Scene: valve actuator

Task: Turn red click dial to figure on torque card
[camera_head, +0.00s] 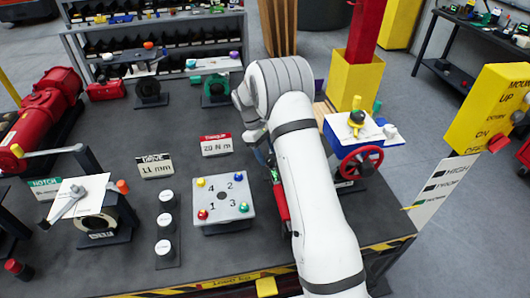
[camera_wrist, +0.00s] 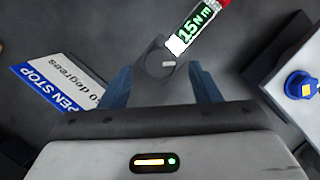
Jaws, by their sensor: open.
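The torque card (camera_head: 217,144) stands on the bench with a red header and reads 20 Nm. In the wrist view a tool with a green readout (camera_wrist: 196,24) reads what looks like 15 Nm. A red part (camera_wrist: 224,3), cut off at the top edge, adjoins the readout; I cannot tell whether it is the dial. In the head view a red part (camera_head: 281,200) shows beside my arm, partly hidden by it. My gripper (camera_wrist: 163,85) is open, its blue fingers either side of a dark round piece (camera_wrist: 158,60) with a light mark. I see no contact.
A numbered plate (camera_head: 222,204) with coloured knobs lies left of my arm. A drive card (camera_head: 155,166) reads 11 mm. A red handwheel (camera_head: 361,163) stands to the right. In the wrist view, an open-stop card (camera_wrist: 58,88) lies left and a blue knob (camera_wrist: 301,85) sits right.

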